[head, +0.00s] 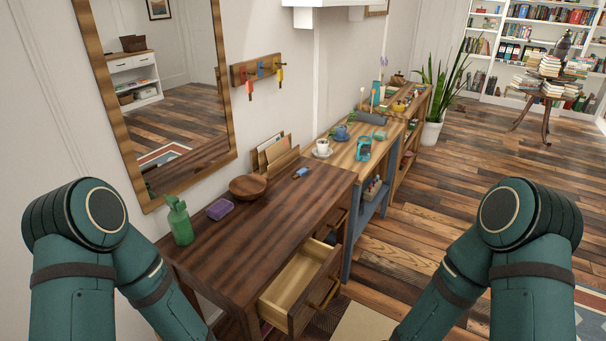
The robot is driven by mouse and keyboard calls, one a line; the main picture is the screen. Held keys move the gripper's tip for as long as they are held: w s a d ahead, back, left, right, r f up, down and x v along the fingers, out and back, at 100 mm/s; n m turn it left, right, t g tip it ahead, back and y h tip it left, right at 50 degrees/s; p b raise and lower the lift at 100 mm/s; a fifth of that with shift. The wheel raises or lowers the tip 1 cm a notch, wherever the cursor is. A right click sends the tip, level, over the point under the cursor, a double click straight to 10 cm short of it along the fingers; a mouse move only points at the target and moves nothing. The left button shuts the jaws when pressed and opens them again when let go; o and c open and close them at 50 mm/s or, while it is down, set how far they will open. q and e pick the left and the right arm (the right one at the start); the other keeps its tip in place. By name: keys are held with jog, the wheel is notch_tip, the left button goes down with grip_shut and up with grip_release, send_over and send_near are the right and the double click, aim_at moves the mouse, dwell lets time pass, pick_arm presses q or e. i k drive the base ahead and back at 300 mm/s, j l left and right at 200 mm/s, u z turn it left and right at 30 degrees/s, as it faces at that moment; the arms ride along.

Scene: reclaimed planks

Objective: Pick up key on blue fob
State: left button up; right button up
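A small blue object (301,172) lies on the dark wooden table (262,222), near its far end and right of the wooden bowl (248,186). It looks like a key fob, but it is too small for me to make out a key. A wooden wall rack (257,69) carries small hanging items in yellow, blue and red. They may be keys with fobs too; a blue piece (261,69) is among them. Only the upper parts of my two arms show, at the left and right. Both grippers are outside the picture.
On the table stand a green bottle (179,221), a purple box (220,209) and a letter holder (276,156). An open drawer (300,287) juts out at the front. A further table holds a white cup (322,147).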

aim_at(302, 172)
jog(key=i+l, duration=0.1)
jog(key=l, duration=0.35)
jog(key=i+l, duration=0.15)
jog(key=l, duration=0.3)
jog(key=i+l, duration=0.3)
jog(key=l, duration=0.15)
jog(key=i+l+z, duration=0.1)
jog(key=i+l, duration=0.2)
jog(key=l, duration=0.15)
